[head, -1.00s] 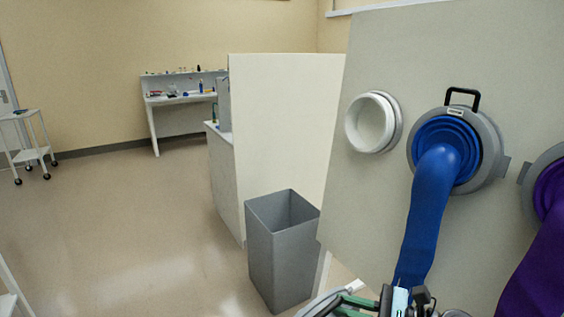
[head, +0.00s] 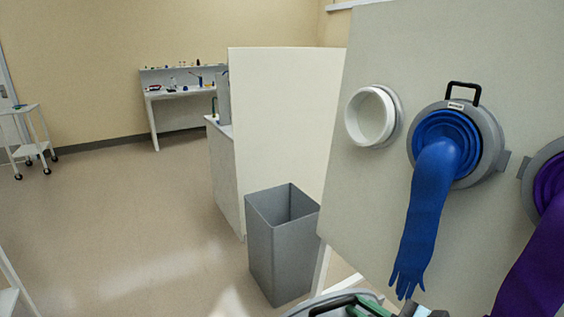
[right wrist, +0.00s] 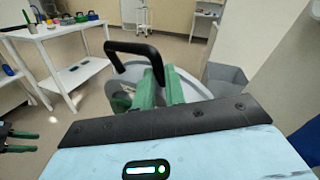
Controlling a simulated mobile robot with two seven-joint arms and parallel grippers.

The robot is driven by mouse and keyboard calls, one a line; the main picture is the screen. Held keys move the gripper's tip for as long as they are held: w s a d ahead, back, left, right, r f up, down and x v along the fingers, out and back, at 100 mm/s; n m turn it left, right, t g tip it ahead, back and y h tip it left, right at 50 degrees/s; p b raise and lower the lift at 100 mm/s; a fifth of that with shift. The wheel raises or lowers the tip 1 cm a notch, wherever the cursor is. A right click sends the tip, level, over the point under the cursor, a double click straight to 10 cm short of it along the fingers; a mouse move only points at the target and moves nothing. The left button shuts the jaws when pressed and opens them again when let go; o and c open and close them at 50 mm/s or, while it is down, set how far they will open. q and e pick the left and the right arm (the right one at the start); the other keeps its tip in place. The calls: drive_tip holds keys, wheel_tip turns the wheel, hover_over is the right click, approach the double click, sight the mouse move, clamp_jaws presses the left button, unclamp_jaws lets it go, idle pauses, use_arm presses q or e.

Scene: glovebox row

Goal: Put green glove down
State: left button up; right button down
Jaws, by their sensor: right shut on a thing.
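My right gripper (right wrist: 157,84) is shut on the black handle (right wrist: 132,52) of a round grey glove ring. The ring (right wrist: 184,80) shows behind the green fingers in the right wrist view, with some green inside it. In the head view, the ring (head: 308,308) and my right gripper (head: 366,303) are cut off at the bottom edge. Most of the green glove is hidden. A green and black gripper (right wrist: 18,140), apparently my left one, shows small at the left edge of the right wrist view; its opening is unclear.
A grey panel (head: 450,50) carries an empty white port (head: 370,118), a hanging blue glove (head: 428,210) and a purple glove (head: 535,265). A grey bin (head: 272,250) stands left of it. A white table (right wrist: 68,55) holds small items. Open floor (head: 120,210) lies left.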

drive_tip(key=s+d+f+m+t+h, duration=0.2)
drive_tip(key=s+d+m+t+h, duration=0.3)
drive_tip(key=m+h, duration=0.4)
drive_tip(key=shift+s+d+f+h, duration=0.35)
drive_tip(key=shift+s+d+h, duration=0.5)
drive_tip(key=shift+h, duration=1.15)
drive_tip(key=shift+a, duration=0.15)
use_arm(q)
drive_tip(key=shift+f, duration=0.1)
